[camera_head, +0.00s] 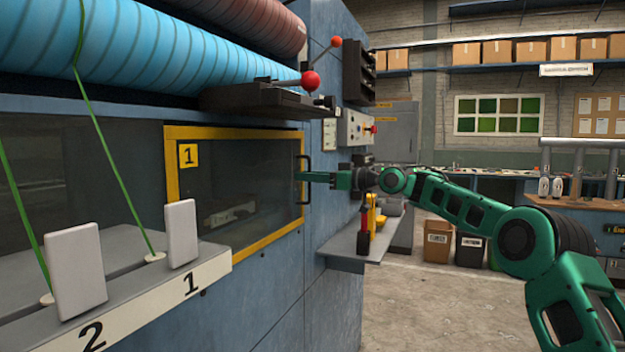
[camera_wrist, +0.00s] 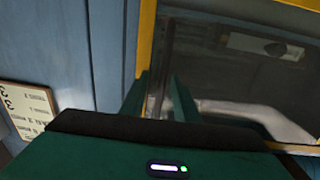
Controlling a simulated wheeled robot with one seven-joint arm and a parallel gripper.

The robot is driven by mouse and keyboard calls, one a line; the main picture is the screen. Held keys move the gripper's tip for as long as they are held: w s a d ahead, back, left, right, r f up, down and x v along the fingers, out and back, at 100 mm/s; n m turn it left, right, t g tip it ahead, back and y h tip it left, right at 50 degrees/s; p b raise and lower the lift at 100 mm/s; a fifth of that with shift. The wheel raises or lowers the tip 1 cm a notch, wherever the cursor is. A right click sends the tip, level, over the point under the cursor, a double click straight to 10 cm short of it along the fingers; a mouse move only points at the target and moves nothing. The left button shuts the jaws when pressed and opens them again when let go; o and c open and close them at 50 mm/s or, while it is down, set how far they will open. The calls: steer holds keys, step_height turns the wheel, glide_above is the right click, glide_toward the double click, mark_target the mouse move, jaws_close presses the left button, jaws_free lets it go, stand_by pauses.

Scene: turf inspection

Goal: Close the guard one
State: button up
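Guard one (camera_head: 240,190) is a dark see-through panel in a yellow frame with a "1" label, on the front of the blue machine. In the head view it looks about flush with the machine face; I cannot tell whether a small gap remains. A black upright handle (camera_head: 302,178) is at its right edge. My gripper (camera_head: 304,176) reaches in from the right and its fingertips are at the handle. In the wrist view my green fingers (camera_wrist: 165,98) are in front of the yellow frame and panel.
A grey ledge (camera_head: 345,245) with a yellow and red tool (camera_head: 369,225) is below my arm. A red-knobbed lever (camera_head: 310,81) and a control box (camera_head: 354,127) are above. A grey shelf (camera_head: 140,300) marked 1 and 2 is at front left.

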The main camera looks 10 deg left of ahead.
steer(key=v, duration=1)
steer(key=shift+d, duration=0.35)
steer(key=shift+w, duration=0.1)
steer(key=s+d+f+m+t+h, duration=0.1)
steer(key=s+d+f+m+h, duration=0.25)
steer(key=d+f, duration=0.25)
steer(key=s+d+f+m+h, duration=0.2)
steer(key=d+f+h, duration=0.3)
steer(key=d+f, duration=0.15)
steer(key=s+d+f+m+g+h, duration=0.1)
steer(key=s+d+f+m+h, duration=0.25)
steer(key=s+d, duration=0.35)
steer(key=s+d+f+m+h, duration=0.2)
steer(key=s+d+f, duration=0.3)
steer(key=d, duration=0.4)
steer(key=s+d+f+m+g+h, duration=0.1)
steer(key=s+d+f+m+g, duration=0.1)
steer(key=s+d, duration=0.5)
steer(key=s+d+f+m+g+h, duration=0.1)
steer(key=s+d+f+m+h, duration=0.2)
steer(key=s, duration=0.9)
steer(key=s+d+f+m+g, duration=0.1)
steer(key=s+d+f+m, duration=0.1)
steer(key=s, duration=0.9)
steer(key=s+d+f+m+g+y, duration=0.1)
steer(key=s+f, duration=0.4)
steer(key=s, duration=0.6)
steer(key=shift+d+f+m+g, duration=0.15)
steer(key=shift+d+m+g, duration=0.45)
steer(key=shift+g, duration=0.2)
